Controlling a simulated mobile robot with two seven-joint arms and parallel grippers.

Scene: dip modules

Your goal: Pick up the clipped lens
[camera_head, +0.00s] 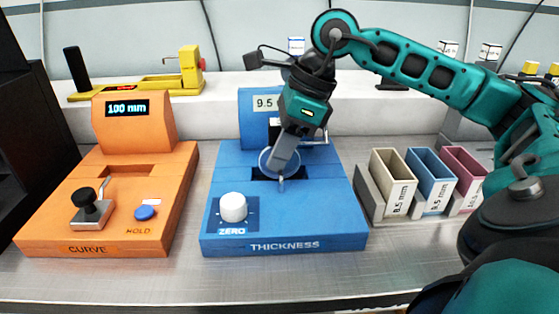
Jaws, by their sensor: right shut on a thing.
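My right gripper (283,163) reaches down from above over the blue thickness gauge (215,170). It is shut on the clipped lens (266,161), a round, clear, bluish disc with a pale rim. The lens stands about upright at the dark slot of the gauge. The gripper covers part of the lens, and I cannot tell whether its lower edge touches the gauge. My left gripper is not in view.
An orange curve gauge (165,180) reading 100 mm stands at the left. Right of the blue gauge are three labelled bins: cream (398,190), blue (432,190) and pink (463,170). A yellow instrument (150,86) sits on the back ledge. The front table strip is clear.

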